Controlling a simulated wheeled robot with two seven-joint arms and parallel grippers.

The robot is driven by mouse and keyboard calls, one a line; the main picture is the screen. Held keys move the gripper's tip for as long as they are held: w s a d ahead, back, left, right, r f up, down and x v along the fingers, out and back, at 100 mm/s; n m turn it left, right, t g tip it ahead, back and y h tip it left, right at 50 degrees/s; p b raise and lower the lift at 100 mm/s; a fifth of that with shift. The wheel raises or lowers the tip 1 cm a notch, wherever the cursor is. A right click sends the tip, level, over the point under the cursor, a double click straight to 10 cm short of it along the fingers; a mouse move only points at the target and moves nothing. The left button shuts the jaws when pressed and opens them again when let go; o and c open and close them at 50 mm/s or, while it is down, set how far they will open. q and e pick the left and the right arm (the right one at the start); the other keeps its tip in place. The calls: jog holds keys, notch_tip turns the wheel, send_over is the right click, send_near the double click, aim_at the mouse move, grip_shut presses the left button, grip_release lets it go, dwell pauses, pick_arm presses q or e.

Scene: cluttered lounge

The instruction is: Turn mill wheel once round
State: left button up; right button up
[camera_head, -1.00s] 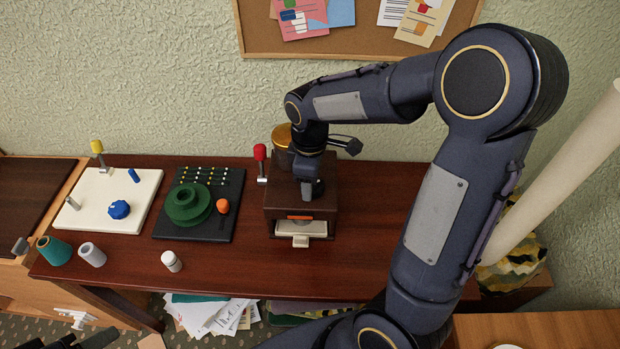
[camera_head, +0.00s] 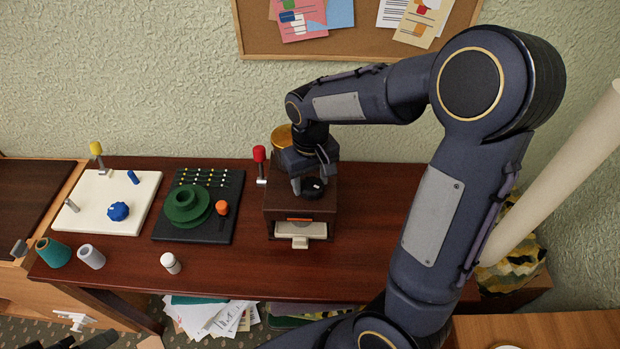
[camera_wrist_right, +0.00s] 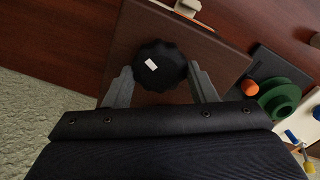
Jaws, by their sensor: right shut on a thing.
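The mill is a brown box (camera_head: 272,205) on the dark red desk, with a pale drawer front (camera_head: 301,229). Its black scalloped wheel (camera_head: 313,188) lies on top and carries a small white mark. My right gripper (camera_head: 311,181) comes down from above and is shut on the wheel. The wrist view shows the wheel (camera_wrist_right: 160,66) between the two grey fingers (camera_wrist_right: 161,82), one on each side, with the white mark facing up. Dark parts at the bottom left of the head view may be my left gripper; its jaws cannot be made out.
A red-topped lever (camera_head: 260,165) stands close left of the mill, and a brass dome (camera_head: 282,137) behind it. Further left are a black board (camera_head: 224,180) with a green stepped disc (camera_head: 187,205) and a white board (camera_head: 90,222). The desk (camera_head: 375,235) is clear right of the mill.

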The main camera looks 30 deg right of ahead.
aim_at(311, 183)
jog(key=shift+r+m, duration=0.1)
jog(key=shift+m, duration=1)
jog(key=o, duration=1)
jog(key=shift+c, duration=0.2)
jog(key=shift+r, duration=3.85)
